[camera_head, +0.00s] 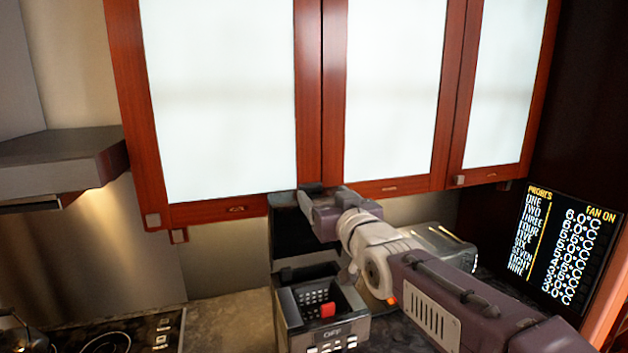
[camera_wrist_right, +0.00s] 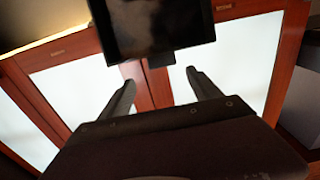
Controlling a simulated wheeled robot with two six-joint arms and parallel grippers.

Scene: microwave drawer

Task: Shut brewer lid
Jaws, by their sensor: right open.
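The coffee brewer (camera_head: 292,322) stands on the counter with its lid (camera_head: 290,235) raised upright at the back. Its open top shows a dark perforated inside and a small red part. My right gripper (camera_head: 312,192) is at the upper edge of the raised lid, and its arm comes in from the lower right. In the right wrist view, the gripper (camera_wrist_right: 166,88) has its two fingers spread and empty. A dark panel, which looks like the lid (camera_wrist_right: 155,28), is just beyond the fingertips; I cannot tell whether they touch. My left gripper is not in view.
Red-framed wall cabinets (camera_head: 310,100) hang close above the lid and my right gripper. A metallic appliance (camera_head: 440,243) stands behind my right arm. A stove (camera_head: 110,335) is at lower left, and a display screen (camera_head: 568,248) is at right.

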